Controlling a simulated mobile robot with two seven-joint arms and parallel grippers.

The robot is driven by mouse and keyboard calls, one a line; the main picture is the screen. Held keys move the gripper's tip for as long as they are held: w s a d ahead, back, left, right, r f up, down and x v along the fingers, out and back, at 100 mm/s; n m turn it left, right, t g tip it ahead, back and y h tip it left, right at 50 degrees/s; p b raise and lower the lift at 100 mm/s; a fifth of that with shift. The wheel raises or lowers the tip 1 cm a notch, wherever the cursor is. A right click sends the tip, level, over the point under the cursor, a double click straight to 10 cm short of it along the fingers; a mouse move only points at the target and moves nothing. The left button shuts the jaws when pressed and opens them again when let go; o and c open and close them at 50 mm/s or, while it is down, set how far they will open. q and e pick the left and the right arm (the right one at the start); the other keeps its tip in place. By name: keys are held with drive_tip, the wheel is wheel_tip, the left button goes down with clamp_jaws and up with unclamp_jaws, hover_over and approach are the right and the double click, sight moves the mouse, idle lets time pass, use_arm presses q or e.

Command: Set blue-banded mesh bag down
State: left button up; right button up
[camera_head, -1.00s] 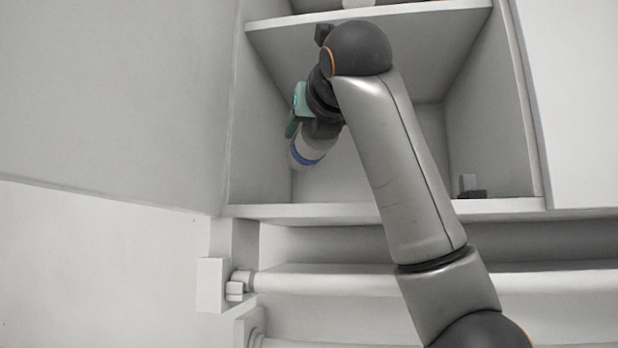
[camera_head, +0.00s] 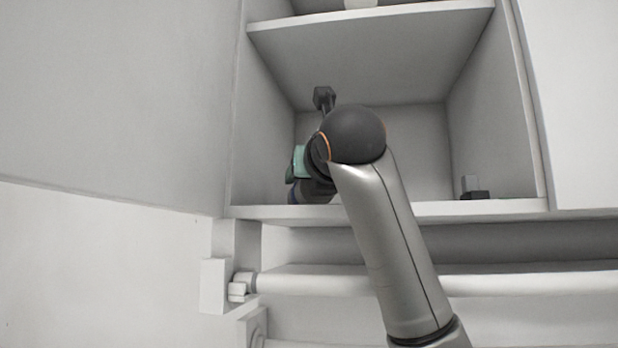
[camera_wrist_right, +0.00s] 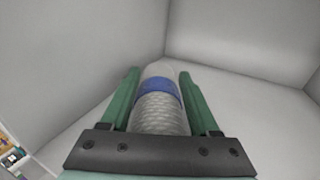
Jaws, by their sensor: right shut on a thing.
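The blue-banded mesh bag (camera_wrist_right: 158,112) is a pale, rounded, mesh-patterned roll with a blue band. In the right wrist view it lies between the two green fingers of my right gripper (camera_wrist_right: 160,95), which is shut on it. In the head view, my right gripper (camera_head: 299,168) is low inside the left part of the cubby. Only a small blue and grey part of the bag (camera_head: 293,197) shows there, just above the shelf's front edge. My wrist hides most of it, so I cannot tell whether it touches the shelf. My left gripper is not in view.
The cubby's bottom shelf (camera_head: 430,209) has side walls and another shelf (camera_head: 370,27) above. A small dark and grey object (camera_head: 473,188) sits at the right of the cubby. The middle floor looks free. White rails (camera_head: 530,280) run below.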

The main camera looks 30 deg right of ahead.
drive_tip(key=shift+f, duration=0.2)
drive_tip(key=o, duration=1.4)
drive_tip(key=shift+c, duration=0.2)
drive_tip(key=shift+r, duration=0.1)
drive_tip(key=shift+r, duration=0.15)
drive_tip(key=b+v, duration=0.3)
drive_tip(key=v, duration=0.7)
drive_tip(key=shift+s+b, duration=0.25)
drive_tip(key=shift+b, duration=0.1)
drive_tip(key=shift+v, duration=0.8)
drive_tip(key=shift+a, duration=0.1)
